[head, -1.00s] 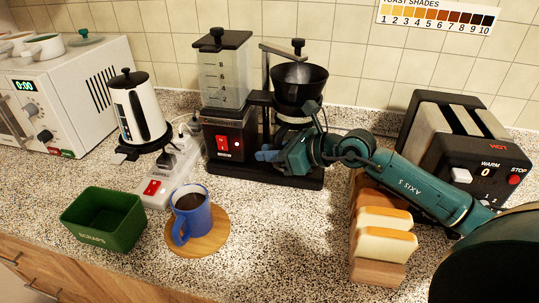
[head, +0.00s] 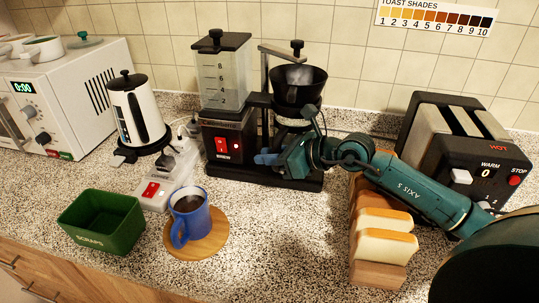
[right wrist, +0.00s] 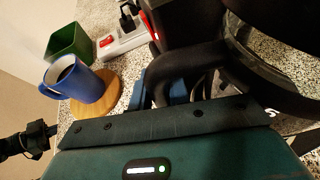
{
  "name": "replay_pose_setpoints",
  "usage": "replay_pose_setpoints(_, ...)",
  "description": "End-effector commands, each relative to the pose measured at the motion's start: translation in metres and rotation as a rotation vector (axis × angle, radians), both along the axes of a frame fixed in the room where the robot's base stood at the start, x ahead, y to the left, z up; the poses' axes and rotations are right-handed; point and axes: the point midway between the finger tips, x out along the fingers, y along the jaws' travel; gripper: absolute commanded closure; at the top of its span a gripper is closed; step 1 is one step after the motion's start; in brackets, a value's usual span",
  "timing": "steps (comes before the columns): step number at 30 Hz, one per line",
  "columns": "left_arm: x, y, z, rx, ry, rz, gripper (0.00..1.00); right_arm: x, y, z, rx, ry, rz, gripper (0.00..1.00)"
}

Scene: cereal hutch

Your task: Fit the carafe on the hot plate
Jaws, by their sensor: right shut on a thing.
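The coffee maker (head: 232,134) stands at the back of the counter, with a black filter basket (head: 298,87) on its right side. Beneath the basket is the glass carafe, mostly hidden by my gripper in the head view. In the right wrist view the carafe's glass (right wrist: 252,62) and dark handle (right wrist: 190,58) show close up. My right gripper (head: 268,158) is shut on the handle. The black base (head: 305,184) shows below, but the hot plate is hidden, so I cannot tell whether the carafe touches it. A dark part at the wrist view's left edge may be my left gripper (right wrist: 38,130).
A blue mug (head: 190,215) sits on a wooden coaster (head: 215,240). A green scraps bin (head: 100,225), power strip (head: 160,190) and kettle (head: 135,110) are at left. Bread slices (head: 385,245) and a toaster (head: 455,150) stand right. Counter space in front is clear.

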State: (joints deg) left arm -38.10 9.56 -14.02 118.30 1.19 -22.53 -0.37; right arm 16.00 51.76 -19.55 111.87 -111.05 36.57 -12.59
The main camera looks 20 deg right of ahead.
Motion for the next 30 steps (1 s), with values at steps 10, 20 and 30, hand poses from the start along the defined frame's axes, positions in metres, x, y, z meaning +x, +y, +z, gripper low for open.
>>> replay_pose_setpoints(10,0.000,0.000,-0.001,0.001,0.001,0.001,1.00,0.000,0.000,0.001,0.001,-0.002,0.000,0.75)
replay_pose_setpoints(20,0.000,0.000,-0.001,0.000,0.001,0.001,1.00,0.000,0.000,-0.001,0.001,0.001,0.000,0.57)
replay_pose_setpoints(30,0.001,-0.002,-0.002,-0.006,-0.008,-0.001,1.00,-0.013,-0.011,0.002,-0.003,0.006,-0.002,0.57)
